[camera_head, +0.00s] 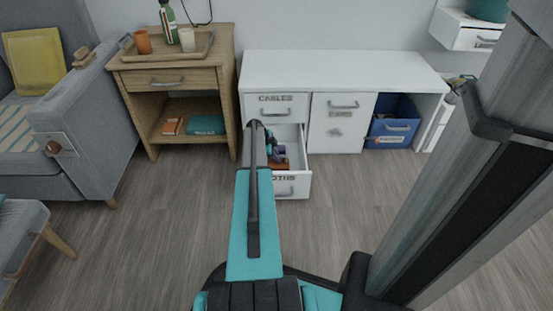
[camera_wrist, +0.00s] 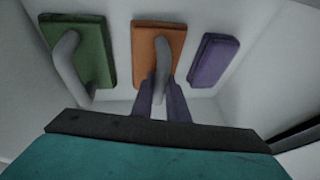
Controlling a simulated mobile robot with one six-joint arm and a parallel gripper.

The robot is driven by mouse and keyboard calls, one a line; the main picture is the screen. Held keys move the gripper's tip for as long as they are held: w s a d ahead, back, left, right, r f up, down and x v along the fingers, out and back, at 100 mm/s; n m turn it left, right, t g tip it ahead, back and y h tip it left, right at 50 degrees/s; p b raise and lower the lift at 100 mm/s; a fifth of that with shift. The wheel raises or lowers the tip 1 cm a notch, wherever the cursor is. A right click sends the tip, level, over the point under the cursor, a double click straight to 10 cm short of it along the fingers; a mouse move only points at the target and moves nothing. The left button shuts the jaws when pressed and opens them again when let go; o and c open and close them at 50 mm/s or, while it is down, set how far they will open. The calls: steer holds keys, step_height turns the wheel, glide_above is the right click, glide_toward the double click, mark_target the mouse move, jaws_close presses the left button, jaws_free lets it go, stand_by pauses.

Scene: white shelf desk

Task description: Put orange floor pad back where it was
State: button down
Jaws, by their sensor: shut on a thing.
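The orange floor pad (camera_wrist: 158,42) is in the middle of the wrist view, with a grey curved handle (camera_wrist: 158,70) on its face. My gripper (camera_wrist: 160,98) is shut on that handle, one finger on each side. The pad is at or inside the open white drawer (camera_head: 292,185); whether it touches the drawer floor I cannot tell. A green pad (camera_wrist: 85,48) with a similar handle is to its left and a purple pad (camera_wrist: 213,60) to its right, with gaps between them. In the head view my arm hides most of the gripper and part of the drawer.
The drawer is in a white desk (camera_head: 335,68), below a shut drawer marked CABLES (camera_head: 290,98). A cabinet door (camera_head: 340,138) and a blue bin (camera_head: 392,125) are to the right. A wooden side table (camera_head: 180,85) stands at left. The floor in front is clear.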

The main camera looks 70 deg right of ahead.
steer(key=shift+f, duration=0.15)
steer(key=c, duration=1.7)
jaws_free()
steer(key=shift+c, duration=0.2)
steer(key=shift+r, duration=0.2)
steer(key=p+v, duration=0.4)
steer(key=v, duration=0.8)
steer(key=shift+p, duration=0.4)
steer(key=shift+r, duration=0.1)
